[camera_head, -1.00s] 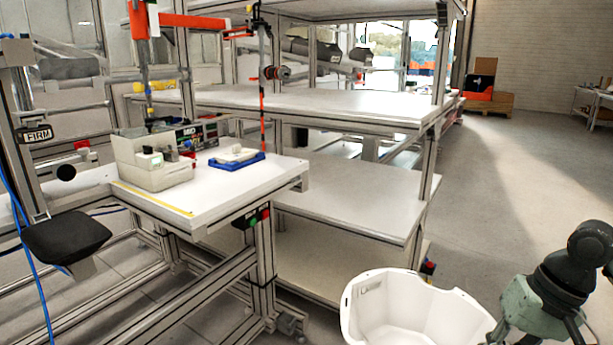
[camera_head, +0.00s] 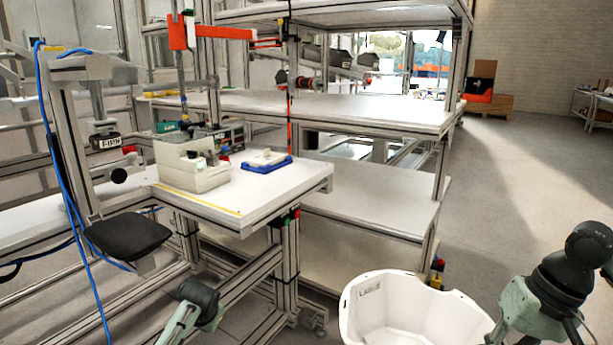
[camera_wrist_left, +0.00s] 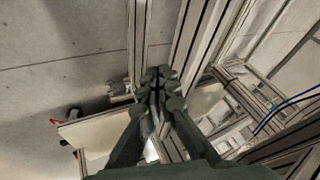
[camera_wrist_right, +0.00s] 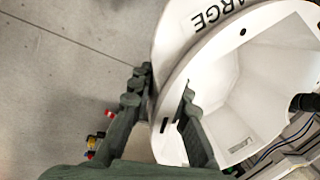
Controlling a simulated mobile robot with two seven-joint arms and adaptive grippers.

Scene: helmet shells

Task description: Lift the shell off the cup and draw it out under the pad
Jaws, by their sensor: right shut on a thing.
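The white helmet shell (camera_head: 415,310) is at the bottom right of the head view, open side up, cut off by the lower edge. In the right wrist view the shell (camera_wrist_right: 235,85) shows its hollow inside and dark lettering on its wall. My right gripper (camera_wrist_right: 166,88) is shut on its wall, one finger outside and one inside. The black pad (camera_head: 127,237) sits on a frame at the left, well away from the shell. My left gripper (camera_wrist_left: 160,78) looks shut and empty, over frame bars. I cannot make out the cup.
Blue hoses (camera_head: 62,170) hang at the left. A shelf rack (camera_head: 385,190) stands behind the shell. Open floor (camera_head: 520,190) lies right.

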